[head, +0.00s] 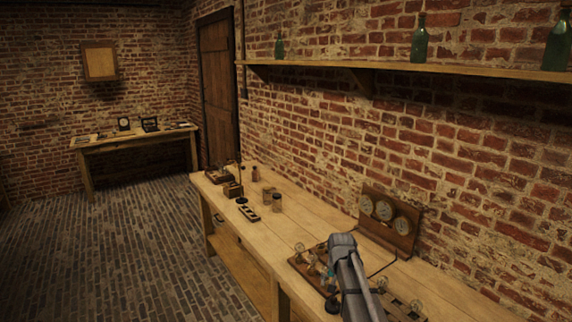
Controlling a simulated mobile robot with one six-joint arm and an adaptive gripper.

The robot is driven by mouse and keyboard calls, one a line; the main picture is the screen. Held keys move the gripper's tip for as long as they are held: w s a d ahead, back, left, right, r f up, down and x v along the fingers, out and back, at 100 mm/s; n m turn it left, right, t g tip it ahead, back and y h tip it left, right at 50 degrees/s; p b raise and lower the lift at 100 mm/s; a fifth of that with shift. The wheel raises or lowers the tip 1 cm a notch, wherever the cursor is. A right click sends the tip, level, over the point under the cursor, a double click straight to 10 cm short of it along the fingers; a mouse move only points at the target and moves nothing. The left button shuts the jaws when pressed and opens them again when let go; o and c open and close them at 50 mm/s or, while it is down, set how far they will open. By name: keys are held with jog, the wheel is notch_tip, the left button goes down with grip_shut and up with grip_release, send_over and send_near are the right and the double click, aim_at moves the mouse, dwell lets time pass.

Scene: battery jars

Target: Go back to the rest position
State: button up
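My grey arm (352,275) reaches in from the bottom right over the near part of the long wooden workbench (310,215). Its bend is in front of a wooden board with glass bulbs. A small dark part (333,304) below the bend may belong to my gripper, but it is too small and too covered to tell its fingers. Nothing can be seen held. Another small jar (255,173) stands farther back.
A dark slotted holder (249,212) and a thin dark stand (239,180) are left of the jars. A panel with three dials (391,217) stands against the brick wall. A shelf (430,70) with green bottles runs above. The brick floor (130,250) at left is clear.

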jog(key=s+f+n+b, duration=0.1)
jog(key=s+f+b, duration=0.1)
jog(key=s, duration=0.5)
jog(key=s+f+n+g+b, duration=0.1)
jog(key=s+f+b, duration=0.2)
jog(key=s, duration=0.5)
jog(key=s+f+n+b, duration=0.1)
jog(key=s+f+b, duration=0.2)
jog(key=s, duration=0.5)
jog(key=shift+d+f, duration=0.15)
jog(key=shift+f, duration=0.1)
dwell(0.5)
